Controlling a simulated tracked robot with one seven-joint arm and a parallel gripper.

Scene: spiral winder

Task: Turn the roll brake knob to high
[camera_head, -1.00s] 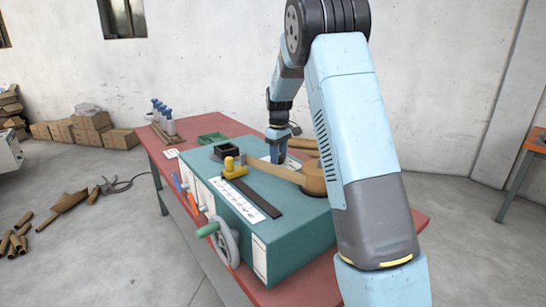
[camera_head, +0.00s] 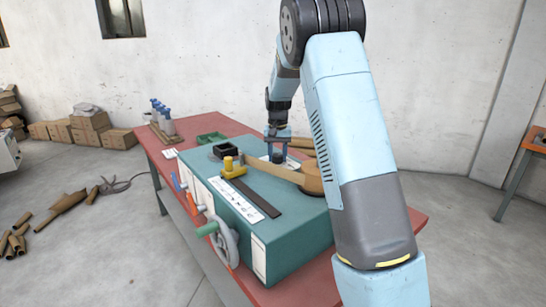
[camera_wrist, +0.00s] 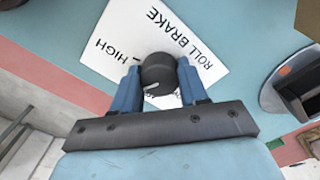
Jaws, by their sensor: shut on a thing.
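The roll brake knob (camera_wrist: 158,72) is a dark round knob on a white label (camera_wrist: 172,28) reading "ROLL BRAKE" and "HIGH". A short light mark on the knob points toward the bottom of the wrist view, away from the word HIGH at the left. My gripper (camera_wrist: 159,80) has one blue finger on each side of the knob and is shut on it. The lower part of the label is hidden behind my gripper. In the head view my gripper (camera_head: 278,151) reaches down to the knob (camera_head: 278,158) at the back of the teal winder (camera_head: 290,235).
A brown paper band (camera_head: 275,171) runs to a roll (camera_head: 313,178) just in front of the knob. Bottles (camera_head: 163,118) stand at the red table's far end.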

